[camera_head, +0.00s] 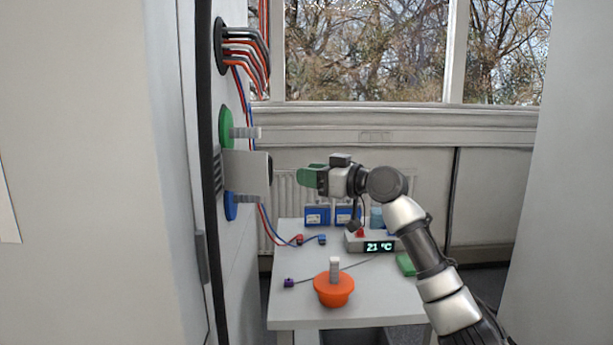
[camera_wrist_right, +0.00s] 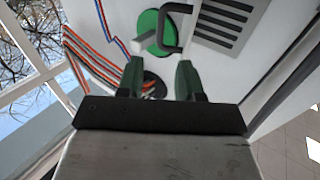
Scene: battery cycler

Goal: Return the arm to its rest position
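My right arm comes in from the lower right in the head view, and its gripper (camera_head: 308,176) is held above the table, left of the forearm. In the right wrist view the two green fingers of the gripper (camera_wrist_right: 160,76) stand apart with nothing between them. The fingertips point at the cabinet panel on the left, with a clear gap to the grey block (camera_head: 247,171) sticking out of it. A green disc (camera_head: 226,127) with a grey handle is above that block; a green disc with a handle also shows in the wrist view (camera_wrist_right: 152,41). My left gripper is not in view.
Below the arm, a white table (camera_head: 302,314) holds an orange pot (camera_head: 334,290) with a light peg, a display box (camera_head: 380,246) reading 21 °C, blue boxes (camera_head: 317,215) and cables. A blue disc (camera_head: 230,206) and bundled cables (camera_head: 244,50) are on the panel. A window is behind.

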